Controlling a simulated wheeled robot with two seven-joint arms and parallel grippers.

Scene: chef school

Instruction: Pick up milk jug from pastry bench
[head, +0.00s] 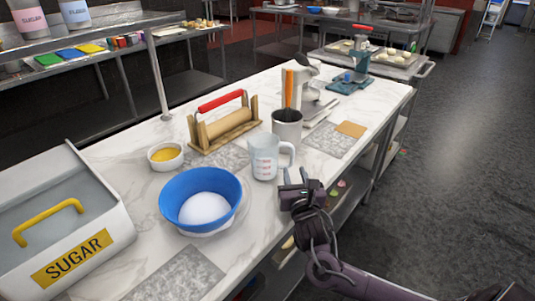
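The milk jug (264,161) looks to be the clear measuring jug with red markings and a pale handle on its right. It stands upright on the marble-topped pastry bench (130,158), right of the blue bowl. My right gripper (296,174) is at the bench's right edge, just right of and nearer than the jug's handle. Its two pale fingers are apart with nothing between them, and I see no grip on the jug. My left gripper is not in view.
A grey metal cup (287,131) stands close behind the jug. The blue bowl (198,197) holds a white mound. A rolling pin on a wooden stand (225,127), a yellow-filled ramekin (166,156) and a SUGAR bin (75,256) are also on the bench. Open floor (455,180) lies right.

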